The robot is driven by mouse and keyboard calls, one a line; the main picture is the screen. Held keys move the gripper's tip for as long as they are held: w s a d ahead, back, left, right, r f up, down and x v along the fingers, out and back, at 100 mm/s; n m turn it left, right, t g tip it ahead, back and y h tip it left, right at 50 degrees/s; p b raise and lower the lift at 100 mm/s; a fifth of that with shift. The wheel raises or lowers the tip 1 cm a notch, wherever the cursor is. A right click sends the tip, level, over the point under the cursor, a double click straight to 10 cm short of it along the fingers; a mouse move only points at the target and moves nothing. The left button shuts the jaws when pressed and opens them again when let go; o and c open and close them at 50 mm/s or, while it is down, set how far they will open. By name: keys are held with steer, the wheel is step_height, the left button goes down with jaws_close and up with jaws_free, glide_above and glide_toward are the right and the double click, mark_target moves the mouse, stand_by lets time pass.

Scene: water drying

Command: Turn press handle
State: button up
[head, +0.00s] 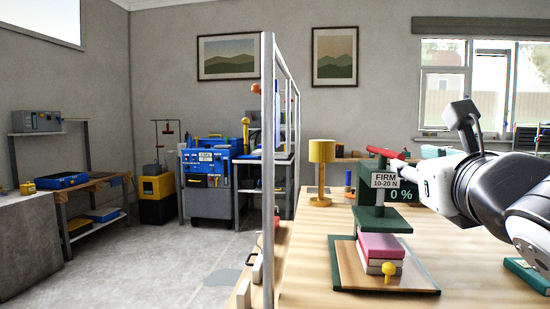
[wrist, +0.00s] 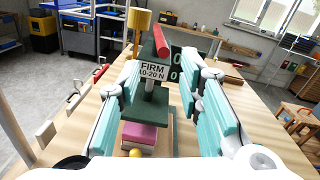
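The press (head: 370,222) stands on the wooden table, with a dark green frame, a flat green plate and a "FIRM 10-20 N" sign (head: 384,181). Its red handle (head: 387,152) is a bar across the top; it also shows in the wrist view (wrist: 162,41). A pink stack (head: 380,247) sits below the plate, with a yellow knob (head: 388,268) in front. A display (head: 402,195) behind reads 0 %. My gripper (wrist: 160,72) is open, its teal fingers apart on either side of the press in the wrist view. The red handle lies beyond the fingertips, apparently not held.
A yellow lamp-like object (head: 320,170) stands left of the press. A metal-framed partition (head: 268,150) runs along the table's left side. A green item (head: 530,272) lies at the right. The table in front of and left of the press is mostly clear.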

mark_target(383, 161)
steer(key=shift+s, duration=0.55)
